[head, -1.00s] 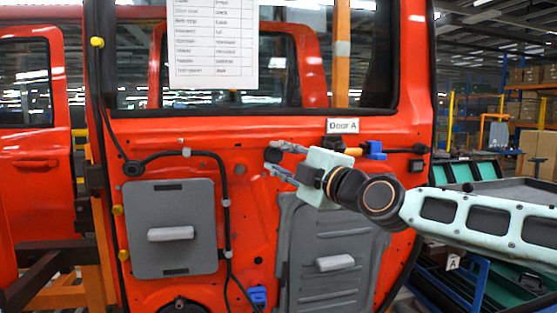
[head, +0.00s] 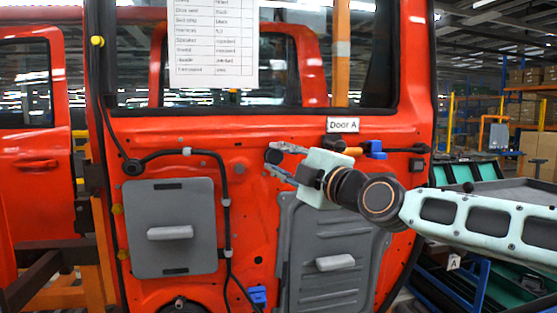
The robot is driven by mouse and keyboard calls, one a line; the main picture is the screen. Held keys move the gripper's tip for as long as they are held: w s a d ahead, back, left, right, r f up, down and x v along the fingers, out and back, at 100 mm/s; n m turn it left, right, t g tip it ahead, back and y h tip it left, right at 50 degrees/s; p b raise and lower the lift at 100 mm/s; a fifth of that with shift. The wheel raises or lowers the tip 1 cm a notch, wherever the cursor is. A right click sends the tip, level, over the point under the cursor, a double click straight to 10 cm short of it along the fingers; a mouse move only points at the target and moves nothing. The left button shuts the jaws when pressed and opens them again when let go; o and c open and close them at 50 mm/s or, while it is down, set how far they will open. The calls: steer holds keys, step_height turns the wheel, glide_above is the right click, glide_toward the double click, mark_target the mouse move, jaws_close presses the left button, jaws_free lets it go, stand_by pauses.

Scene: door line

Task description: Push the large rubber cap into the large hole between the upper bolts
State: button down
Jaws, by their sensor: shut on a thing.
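My gripper (head: 275,160) reaches in from the right in the head view, its two fingers pointing left at the upper part of the red door (head: 130,270). It is shut on a dark round rubber cap (head: 273,156) between the fingertips. The cap is in front of the red panel, right of the black cable; I cannot tell whether it touches the panel. The large hole and the upper bolts cannot be made out for certain near the fingertips.
A black cable (head: 226,190) runs along the panel left of the gripper. Two grey covers with handles sit below, one at left (head: 150,210) and one at right (head: 330,240). A blue connector (head: 375,149) and the Door A label (head: 342,125) are above my wrist.

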steer(key=shift+w+a, duration=0.25)
steer(key=shift+w, duration=0.65)
stand_by(0.8)
steer(key=c, duration=1.5)
jaws_free()
steer(key=v, duration=2.3)
steer(key=shift+s, duration=0.2)
